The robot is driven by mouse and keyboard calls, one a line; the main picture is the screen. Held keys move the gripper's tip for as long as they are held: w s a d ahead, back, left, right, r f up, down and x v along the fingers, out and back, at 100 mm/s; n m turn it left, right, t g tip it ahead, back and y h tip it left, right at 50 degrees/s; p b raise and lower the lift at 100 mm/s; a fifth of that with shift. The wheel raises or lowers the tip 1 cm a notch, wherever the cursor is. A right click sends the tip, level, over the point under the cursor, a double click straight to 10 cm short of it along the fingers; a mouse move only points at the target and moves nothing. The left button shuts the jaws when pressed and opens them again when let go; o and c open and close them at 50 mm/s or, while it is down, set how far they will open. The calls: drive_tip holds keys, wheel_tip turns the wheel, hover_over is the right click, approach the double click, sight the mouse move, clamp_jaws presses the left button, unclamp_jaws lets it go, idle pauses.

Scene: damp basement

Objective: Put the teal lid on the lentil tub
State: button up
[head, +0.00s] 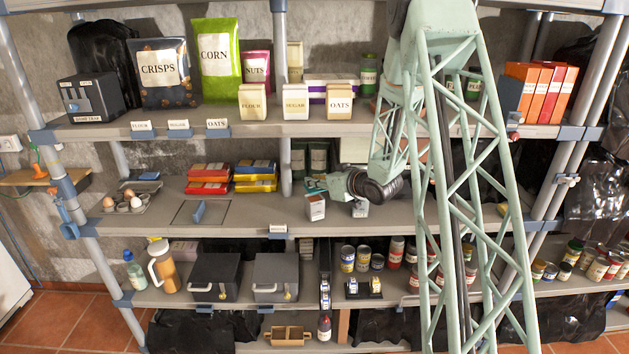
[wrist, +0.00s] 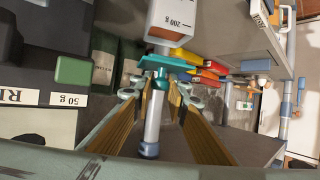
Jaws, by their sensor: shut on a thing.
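My gripper (wrist: 160,85) is shut on the teal lid (wrist: 176,62), which sits across its fingertips in the wrist view. In the head view the teal lid (head: 313,186) shows at the gripper's left end, above the middle shelf. A white tub (head: 315,208) with a small label stands on that shelf just below and in front of the lid. In the wrist view a white tub (wrist: 170,22) marked "200 g" is close beyond the lid; I cannot tell whether they touch. The name on the tub is not readable. A second small tub (head: 360,209) stands beneath my wrist.
Red and yellow boxes (head: 232,178) are stacked left of the tub on the middle shelf. Dark green packs (head: 318,157) stand behind my gripper. The upper shelf (head: 260,122) with flour, sugar and oats lies above. A hatch panel (head: 185,212) and an egg tray (head: 128,204) are further left.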

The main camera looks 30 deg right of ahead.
sight(318, 189)
drive_tip(key=shift+f+b, duration=0.9)
drive_tip(key=shift+f, duration=0.55)
drive_tip(key=shift+f+b, duration=0.35)
drive_tip(key=shift+b, duration=0.1)
idle(0.4)
drive_tip(key=o, duration=0.8)
drive_tip(key=shift+s, duration=0.15)
drive_tip(key=shift+v, duration=5.9)
drive_tip(key=shift+a+r, duration=0.1)
drive_tip(key=shift+r, duration=0.1)
